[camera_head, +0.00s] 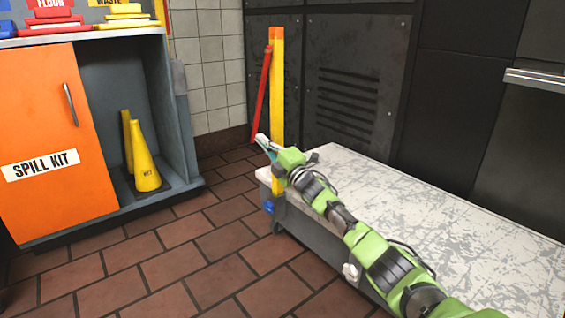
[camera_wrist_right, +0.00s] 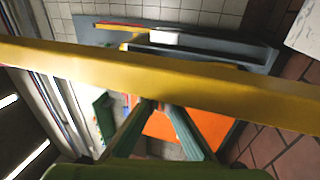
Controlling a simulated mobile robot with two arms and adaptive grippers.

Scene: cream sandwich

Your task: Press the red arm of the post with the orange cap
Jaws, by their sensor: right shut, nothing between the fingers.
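The yellow post (camera_head: 278,95) with its orange cap (camera_head: 276,33) stands upright against the dark wall panels in the head view. Its red arm (camera_head: 262,95) hangs down along the post's left side, slightly tilted. My right gripper (camera_head: 262,141) is shut and empty, in front of the post and close to the red arm's lower end; I cannot tell whether it touches. In the right wrist view the yellow post (camera_wrist_right: 200,85) crosses the picture just beyond my shut right fingertips (camera_wrist_right: 160,104). The red arm is not clearly visible there. My left gripper is not in view.
A white scuffed bench top (camera_head: 450,215) lies beneath my right arm. An orange spill kit cabinet (camera_head: 45,120) stands at left, with yellow cones (camera_head: 144,158) in its open bay. The brown tiled floor (camera_head: 185,245) between is clear.

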